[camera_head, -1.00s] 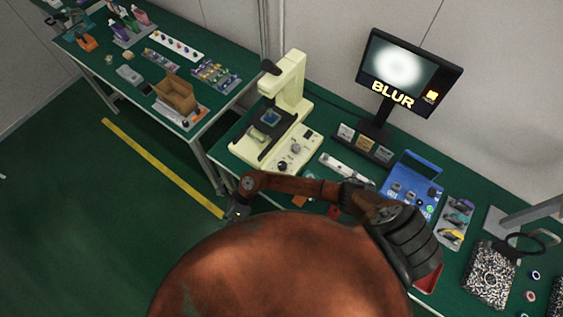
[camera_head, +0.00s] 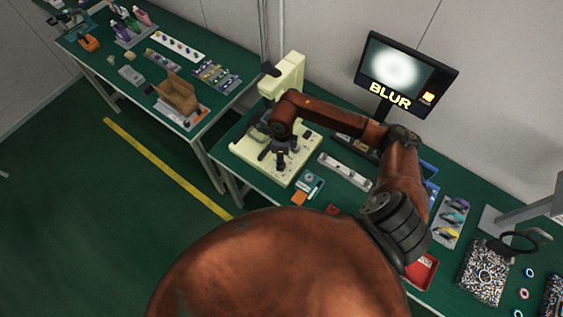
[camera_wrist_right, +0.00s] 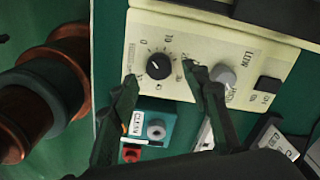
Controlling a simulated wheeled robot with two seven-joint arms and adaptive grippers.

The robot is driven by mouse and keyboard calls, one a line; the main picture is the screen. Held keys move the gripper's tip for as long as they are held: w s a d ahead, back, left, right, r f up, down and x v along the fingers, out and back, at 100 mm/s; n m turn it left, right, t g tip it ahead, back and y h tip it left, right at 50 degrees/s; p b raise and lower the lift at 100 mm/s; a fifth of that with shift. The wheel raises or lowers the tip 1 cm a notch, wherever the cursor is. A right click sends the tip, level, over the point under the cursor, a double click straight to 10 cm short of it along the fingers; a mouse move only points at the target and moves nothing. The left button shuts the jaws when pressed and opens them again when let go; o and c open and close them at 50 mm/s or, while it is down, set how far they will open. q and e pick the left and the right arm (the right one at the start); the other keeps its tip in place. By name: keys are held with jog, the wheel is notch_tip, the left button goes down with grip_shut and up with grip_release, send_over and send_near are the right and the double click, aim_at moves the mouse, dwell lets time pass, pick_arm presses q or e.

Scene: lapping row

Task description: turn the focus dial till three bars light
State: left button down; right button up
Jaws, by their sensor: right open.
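The cream microscope (camera_head: 287,75) stands on the green bench in the head view, its front panel partly covered by my right gripper (camera_head: 282,157). In the right wrist view, the panel carries a black dial (camera_wrist_right: 159,66) with a numbered scale and a grey knob (camera_wrist_right: 223,77) beside it. My right gripper (camera_wrist_right: 162,78) is open, its fingers on either side of the black dial in that view; no contact is visible. The monitor (camera_head: 398,66) shows a blurred white spot, the word BLUR and a small lit yellow patch (camera_head: 428,97). My left gripper is out of view.
A black switch (camera_wrist_right: 267,89) sits right of the grey knob. A teal box (camera_wrist_right: 158,127) lies close in front of the panel. A white strip (camera_head: 345,171) and a red tray (camera_head: 421,270) lie on the bench to the right.

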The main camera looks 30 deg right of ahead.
jog(key=shift+f, duration=1.75)
jog(key=c, duration=1.2)
